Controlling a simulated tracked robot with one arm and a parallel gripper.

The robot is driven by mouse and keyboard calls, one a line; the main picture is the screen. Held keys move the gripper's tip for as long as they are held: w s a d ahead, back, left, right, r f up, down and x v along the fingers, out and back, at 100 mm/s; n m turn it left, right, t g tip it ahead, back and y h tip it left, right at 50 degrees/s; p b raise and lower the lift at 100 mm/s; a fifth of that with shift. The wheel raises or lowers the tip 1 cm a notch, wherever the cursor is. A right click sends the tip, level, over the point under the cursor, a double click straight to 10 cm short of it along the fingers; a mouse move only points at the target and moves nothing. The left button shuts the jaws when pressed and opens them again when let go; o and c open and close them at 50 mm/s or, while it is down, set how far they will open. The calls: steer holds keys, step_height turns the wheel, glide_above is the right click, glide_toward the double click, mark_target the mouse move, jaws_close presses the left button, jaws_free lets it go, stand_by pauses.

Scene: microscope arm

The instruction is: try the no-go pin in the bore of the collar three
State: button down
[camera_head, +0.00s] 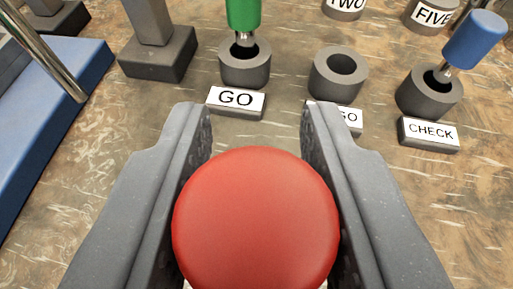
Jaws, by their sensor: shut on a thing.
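My gripper (256,135) is shut on the red-handled pin (256,220). The round red top of its handle fills the space between the fingers, and its lower part is hidden. Ahead is an empty grey holder (338,75) behind a label (349,117) partly covered by my right finger, with "GO" readable at its end. A collar three does not show; collars with plates marked "TWO" (345,5) and "FIVE" (430,14) are cut by the top edge.
A green-handled pin (243,14) stands in the holder behind the "GO" label (236,99). A blue-handled pin (474,40) leans in the holder behind "CHECK" (429,133). A blue base (50,130) with a metal rod and a dark block (158,53) are at the left.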

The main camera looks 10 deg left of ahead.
steer(key=shift+r, duration=0.1)
steer(key=shift+r+p, duration=1.25)
steer(key=shift+r, duration=1.25)
steer(key=shift+f, duration=0.1)
